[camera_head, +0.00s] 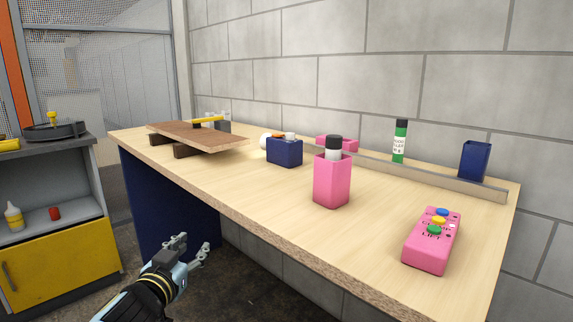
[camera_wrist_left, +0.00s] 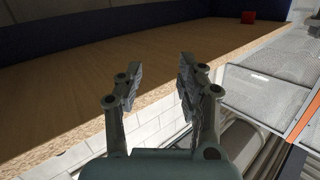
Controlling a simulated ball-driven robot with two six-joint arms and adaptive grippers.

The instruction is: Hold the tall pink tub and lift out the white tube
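The tall pink tub (camera_head: 332,183) stands upright on the table, near the middle of its front edge. A white tube (camera_head: 333,155) with a black cap stands in it, its top sticking out above the rim. The rest of the tube is hidden inside the tub. My left gripper (camera_head: 190,246) is below and in front of the table edge, left of the tub and well apart from it. In the left wrist view its two fingers (camera_wrist_left: 160,85) are spread with nothing between them. My right gripper is in neither view.
On the wooden table (camera_head: 270,204) are a pink button box (camera_head: 432,243) at right, a blue bin (camera_head: 284,152), a green tube (camera_head: 399,142), a dark blue cup (camera_head: 474,160) and a raised brown board (camera_head: 196,137). The tabletop in front of the blue bin is clear.

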